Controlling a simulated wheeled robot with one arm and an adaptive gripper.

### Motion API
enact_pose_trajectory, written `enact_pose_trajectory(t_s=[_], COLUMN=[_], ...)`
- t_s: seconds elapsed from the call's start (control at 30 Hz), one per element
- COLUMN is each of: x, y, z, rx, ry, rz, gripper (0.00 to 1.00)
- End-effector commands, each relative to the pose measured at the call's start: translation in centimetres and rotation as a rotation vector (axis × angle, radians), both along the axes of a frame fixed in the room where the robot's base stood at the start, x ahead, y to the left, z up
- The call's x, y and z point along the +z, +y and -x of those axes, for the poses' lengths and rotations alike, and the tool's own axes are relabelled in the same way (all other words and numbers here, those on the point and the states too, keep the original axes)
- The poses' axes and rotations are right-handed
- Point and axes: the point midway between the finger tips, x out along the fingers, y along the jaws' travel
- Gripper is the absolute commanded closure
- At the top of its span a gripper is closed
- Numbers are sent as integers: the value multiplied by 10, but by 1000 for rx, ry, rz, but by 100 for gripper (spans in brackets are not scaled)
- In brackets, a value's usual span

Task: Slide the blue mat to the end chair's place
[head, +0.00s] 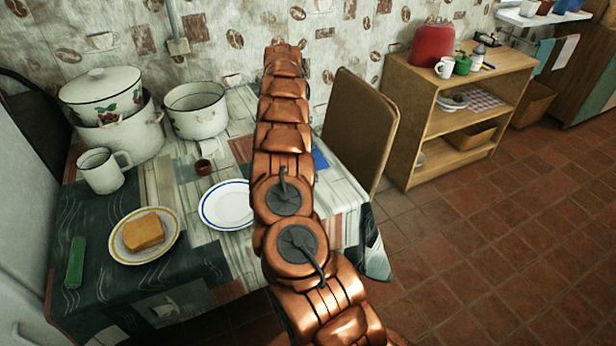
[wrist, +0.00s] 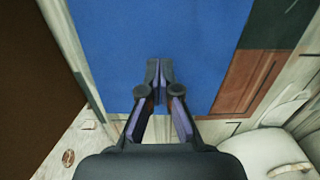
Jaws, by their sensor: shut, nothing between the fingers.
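The blue mat (wrist: 160,30) fills the upper middle of the wrist view. In the head view only a small blue strip of it (head: 320,158) shows beside my arm, at the table's right end; the rest is hidden. My gripper (wrist: 160,68) is shut and empty, with its fingertips over the mat. I cannot tell whether they touch it. The end chair (head: 361,128), with a brown back, stands at the table's right end. A brown surface at the left of the wrist view looks like this chair (wrist: 30,90). My arm hides the gripper in the head view.
The patterned table (head: 165,190) also bears a white plate (head: 228,205), a bread plate (head: 172,232), a small dark red cup (head: 203,167), a mug (head: 102,171) and enamel pots (head: 196,110). A wooden shelf (head: 424,160) stands beyond the chair. The tiled floor at right is clear.

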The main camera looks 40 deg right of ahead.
Motion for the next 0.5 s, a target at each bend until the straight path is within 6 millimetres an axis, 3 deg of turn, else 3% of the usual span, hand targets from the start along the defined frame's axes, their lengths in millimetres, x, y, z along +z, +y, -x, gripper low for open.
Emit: enact_pose_trajectory(t_s=[0.5], x=[42], y=[-1], z=[0], rx=[-1], ry=[-3], rz=[2], gripper=[100])
